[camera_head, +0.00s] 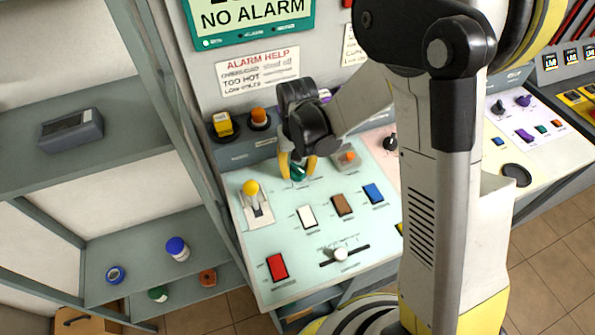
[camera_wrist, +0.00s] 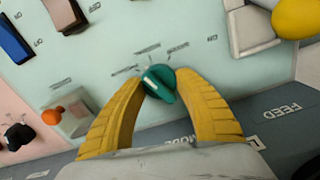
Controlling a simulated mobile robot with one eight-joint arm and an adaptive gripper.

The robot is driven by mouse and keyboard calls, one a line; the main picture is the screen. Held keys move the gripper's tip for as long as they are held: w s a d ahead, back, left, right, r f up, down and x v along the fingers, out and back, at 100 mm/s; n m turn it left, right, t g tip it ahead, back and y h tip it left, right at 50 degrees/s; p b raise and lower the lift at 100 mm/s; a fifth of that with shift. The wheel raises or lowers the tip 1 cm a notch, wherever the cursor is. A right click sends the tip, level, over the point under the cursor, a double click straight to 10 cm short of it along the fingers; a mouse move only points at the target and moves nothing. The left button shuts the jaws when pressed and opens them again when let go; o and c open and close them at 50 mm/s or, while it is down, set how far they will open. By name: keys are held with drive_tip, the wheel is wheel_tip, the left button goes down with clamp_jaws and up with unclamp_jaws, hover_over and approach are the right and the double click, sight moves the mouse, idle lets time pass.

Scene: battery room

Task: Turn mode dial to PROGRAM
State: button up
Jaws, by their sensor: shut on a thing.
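The mode dial is a teal-green knob with a pale pointer line, on the light green panel. It shows in the wrist view (camera_wrist: 160,85) between my two yellow fingers, and partly in the head view (camera_head: 298,173). My gripper (camera_wrist: 160,90) is shut on the dial, one fingertip on each side; it also shows in the head view (camera_head: 298,168). Small position labels sit around the dial, but they are too blurred to read with certainty. The pointer line slants toward the upper left in the wrist view.
A yellow-topped lever (camera_head: 251,190) stands left of the dial. An orange-knobbed switch (camera_head: 347,157) is close on the right. White (camera_head: 306,216), brown (camera_head: 342,204) and blue (camera_head: 373,193) rockers lie in front. A red switch (camera_head: 277,266) and a slider (camera_head: 341,254) are nearer the front edge.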

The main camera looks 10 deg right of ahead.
sight(297, 167)
drive_tip(key=shift+n+b, duration=0.5)
drive_tip(key=shift+n, duration=1.7)
drive_tip(key=o, duration=1.2)
wheel_tip(297, 167, up, 12)
